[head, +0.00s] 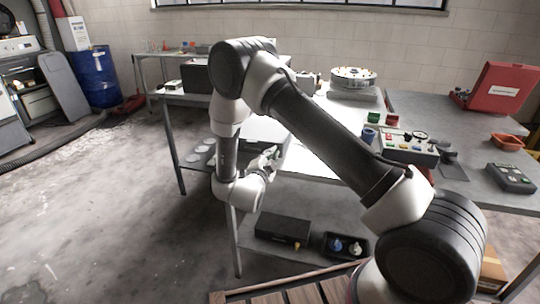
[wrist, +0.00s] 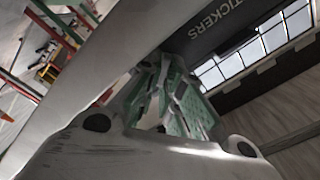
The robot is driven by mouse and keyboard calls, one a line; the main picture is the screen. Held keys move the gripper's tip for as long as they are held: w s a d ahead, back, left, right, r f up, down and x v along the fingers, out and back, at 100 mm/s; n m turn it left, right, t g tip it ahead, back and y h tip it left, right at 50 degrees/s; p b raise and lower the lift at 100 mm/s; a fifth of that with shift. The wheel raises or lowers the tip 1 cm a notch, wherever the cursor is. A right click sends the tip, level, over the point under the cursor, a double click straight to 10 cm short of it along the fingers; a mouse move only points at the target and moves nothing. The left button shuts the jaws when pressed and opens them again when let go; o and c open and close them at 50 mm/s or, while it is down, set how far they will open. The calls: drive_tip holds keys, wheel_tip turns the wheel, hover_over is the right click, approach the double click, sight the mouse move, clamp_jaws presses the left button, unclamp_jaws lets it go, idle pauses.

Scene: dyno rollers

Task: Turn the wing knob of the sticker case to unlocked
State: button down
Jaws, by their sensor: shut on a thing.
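The sticker case shows in the wrist view as a dark panel (wrist: 205,42) with the pale word STICKERS, tilted across the top. My gripper (wrist: 160,75), with green inner faces, reaches up to the panel's lower edge. Its fingers are closed together on something there. The wing knob is hidden by the fingers, so I cannot see which way it points. In the head view my gripper (head: 271,156) is at the near edge of the workbench, below my raised arm. I cannot clearly pick out the case or its lettering there.
The workbench (head: 312,160) carries a button box (head: 408,150) and a red case (head: 497,88) at right. A dark box (head: 283,229) and a tray of knobs (head: 345,246) sit on the lower shelf.

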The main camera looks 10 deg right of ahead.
drive_tip(key=m, duration=0.6)
drive_tip(key=shift+w+d+f, duration=0.1)
drive_tip(key=shift+f, duration=0.05)
drive_tip(key=shift+m, duration=0.4)
drive_tip(key=c, duration=1.6)
unclamp_jaws()
drive_tip(key=shift+f, duration=0.1)
drive_tip(key=shift+s+a, duration=0.2)
drive_tip(key=shift+s, duration=0.2)
drive_tip(key=v, duration=0.7)
drive_tip(key=shift+s, duration=0.15)
